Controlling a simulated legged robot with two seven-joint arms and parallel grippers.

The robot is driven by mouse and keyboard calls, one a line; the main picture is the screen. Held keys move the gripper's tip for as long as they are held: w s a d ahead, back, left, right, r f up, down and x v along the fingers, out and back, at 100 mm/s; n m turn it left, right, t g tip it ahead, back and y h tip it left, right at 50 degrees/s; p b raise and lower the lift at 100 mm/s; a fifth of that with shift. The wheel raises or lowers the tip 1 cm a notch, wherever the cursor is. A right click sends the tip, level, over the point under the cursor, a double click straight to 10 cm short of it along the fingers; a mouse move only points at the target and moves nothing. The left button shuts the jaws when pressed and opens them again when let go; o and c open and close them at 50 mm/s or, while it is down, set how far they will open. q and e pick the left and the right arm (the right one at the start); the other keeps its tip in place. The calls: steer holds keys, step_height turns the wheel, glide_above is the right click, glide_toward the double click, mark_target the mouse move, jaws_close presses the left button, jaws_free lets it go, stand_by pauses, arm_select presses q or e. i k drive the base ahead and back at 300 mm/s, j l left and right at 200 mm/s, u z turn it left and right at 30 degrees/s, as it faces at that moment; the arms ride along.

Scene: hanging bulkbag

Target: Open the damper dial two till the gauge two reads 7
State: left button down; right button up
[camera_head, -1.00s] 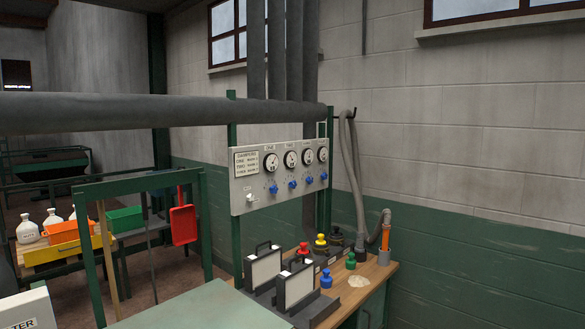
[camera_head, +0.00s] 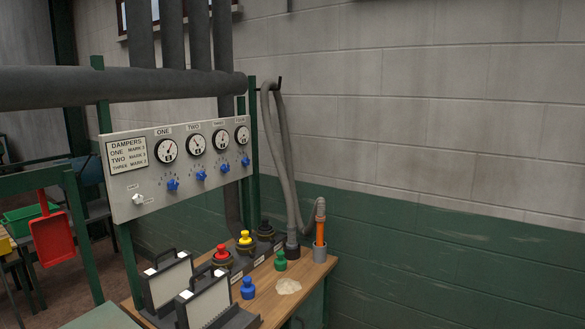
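A light grey damper panel (camera_head: 150,200) hangs on green posts left of centre, with several round gauges in a row and a blue dial under each. Gauge two (camera_head: 196,144), labelled TWO, is second from the left; its needle reading is too small to tell. Damper dial two (camera_head: 201,174) is the blue knob directly below it. A sign (camera_head: 127,154) on the panel reads DAMPERS, ONE MARK, TWO MARK, THREE MARK, with numbers too small to read surely. A white switch (camera_head: 138,199) sits at the panel's lower left. Neither of my grippers is in view.
A grey hose (camera_head: 284,160) hangs right. A thick pipe (camera_head: 120,87) crosses above.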

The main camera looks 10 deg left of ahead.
mark_target(201, 176)
steer(key=i+l+z, duration=0.1)
steer(key=i+z, duration=0.25)
steer(key=i, duration=0.85)
